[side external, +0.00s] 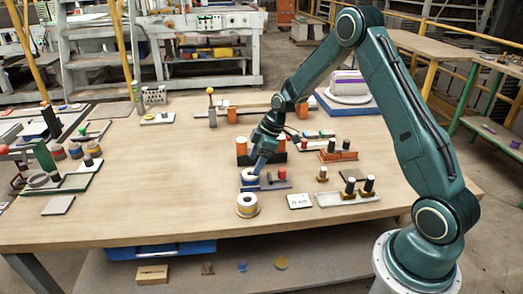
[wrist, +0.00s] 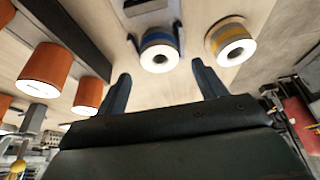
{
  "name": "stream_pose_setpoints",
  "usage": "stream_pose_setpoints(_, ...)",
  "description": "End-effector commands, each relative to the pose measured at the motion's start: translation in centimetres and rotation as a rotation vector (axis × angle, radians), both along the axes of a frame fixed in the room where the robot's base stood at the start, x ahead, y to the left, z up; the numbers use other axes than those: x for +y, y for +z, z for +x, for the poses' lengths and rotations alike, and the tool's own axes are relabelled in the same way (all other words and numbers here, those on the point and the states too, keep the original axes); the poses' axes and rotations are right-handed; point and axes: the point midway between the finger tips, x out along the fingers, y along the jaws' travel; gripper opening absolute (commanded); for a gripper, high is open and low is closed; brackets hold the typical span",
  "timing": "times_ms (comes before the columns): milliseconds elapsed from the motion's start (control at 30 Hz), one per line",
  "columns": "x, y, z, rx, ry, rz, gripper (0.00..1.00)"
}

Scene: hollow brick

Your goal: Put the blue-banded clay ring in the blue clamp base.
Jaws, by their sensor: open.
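The blue-banded clay ring (wrist: 160,55) has a pale top with a dark hole. It appears seated between the blue sides of the blue clamp base (wrist: 178,36). In the side view the ring (side external: 249,175) sits at the left end of the blue base (side external: 268,185), partly covered by a finger. My gripper (wrist: 163,85) is open, and nothing shows between its fingers in the wrist view. In the side view my gripper (side external: 257,168) is close over the ring; whether it touches cannot be told.
A yellow-banded ring (side external: 247,206) stands in front of the blue base, and beside the blue one in the wrist view (wrist: 230,42). Orange cylinders in a dark holder (side external: 264,157) stand just behind. A white card (side external: 299,201) and a grey tray (side external: 348,199) lie right. The table's left middle is clear.

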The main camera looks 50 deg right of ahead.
Motion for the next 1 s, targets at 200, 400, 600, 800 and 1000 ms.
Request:
stream_pose_setpoints(200, -1.1, 3.5, -0.9, -0.003, -0.002, -0.002, 0.70)
stream_pose_setpoints(400, -1.8, 6.0, -1.7, -0.002, -0.002, 0.000, 0.70)
stream_pose_setpoints(600, -2.2, 7.3, -2.1, 0.000, -0.001, 0.000, 0.70)
stream_pose_setpoints(800, -2.3, 7.6, -2.2, 0.000, -0.001, 0.000, 0.70)
stream_pose_setpoints(1000, -2.3, 7.6, -2.2, -0.001, 0.000, -0.001, 0.70)
